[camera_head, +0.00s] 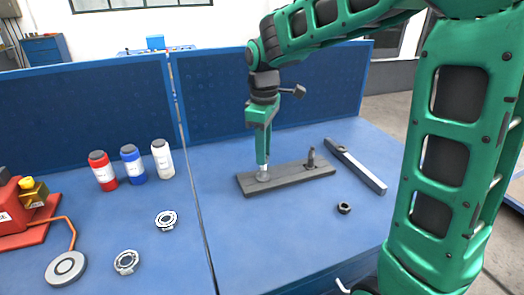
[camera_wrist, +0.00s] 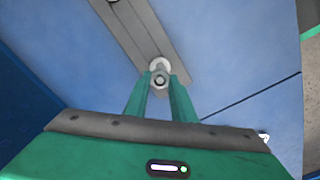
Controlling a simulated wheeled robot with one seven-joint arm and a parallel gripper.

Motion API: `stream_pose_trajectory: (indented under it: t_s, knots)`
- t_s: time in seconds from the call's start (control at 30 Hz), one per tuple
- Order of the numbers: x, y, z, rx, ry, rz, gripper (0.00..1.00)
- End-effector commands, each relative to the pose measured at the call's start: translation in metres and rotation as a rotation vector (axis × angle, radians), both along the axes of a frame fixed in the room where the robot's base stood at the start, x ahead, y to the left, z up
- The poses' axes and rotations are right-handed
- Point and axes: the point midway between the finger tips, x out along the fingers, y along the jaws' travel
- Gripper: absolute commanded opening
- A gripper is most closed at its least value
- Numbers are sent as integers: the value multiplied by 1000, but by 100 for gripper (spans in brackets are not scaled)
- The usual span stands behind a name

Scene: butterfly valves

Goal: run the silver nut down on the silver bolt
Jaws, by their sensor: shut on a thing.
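My gripper (camera_head: 263,164) points straight down over the left end of a dark grey plate (camera_head: 290,179). It is shut on the silver nut (camera_wrist: 160,83), which sits around the silver bolt. In the head view the silver bolt and nut (camera_head: 263,175) show as one small bright piece at the fingertips. In the wrist view both fingers (camera_wrist: 160,88) flank the nut, with the bolt's end inside its ring. How far down the thread the nut sits cannot be told.
A dark bolt (camera_head: 311,159) stands on the plate's right end. Red, blue and white bottles (camera_head: 133,166) and two silver rings (camera_head: 166,220) are on the left.

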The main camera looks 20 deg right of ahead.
Motion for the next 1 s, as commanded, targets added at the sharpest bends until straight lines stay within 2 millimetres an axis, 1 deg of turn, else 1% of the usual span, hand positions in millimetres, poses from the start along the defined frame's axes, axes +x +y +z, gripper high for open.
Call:
stream_pose_trajectory:
  t_s: [0.13, 0.17, 0.2, 0.23, 0.53, 0.67, 0.77, 1.0]
  knots:
    - [0, 0, 0, -1, 0, -166, 0]
    - [0, 0, 0, -1, 0, -170, 28]
    - [0, 0, 0, -1, 0, -166, 37]
    - [0, 0, 0, -1, 0, -165, 44]
    - [0, 0, 1, 0, 0, -161, 45]
    - [0, 0, 9, 0, -1, -161, 45]
    - [1, 0, 23, 0, -3, -161, 45]
    - [2, 0, 69, 1, -4, -162, 45]
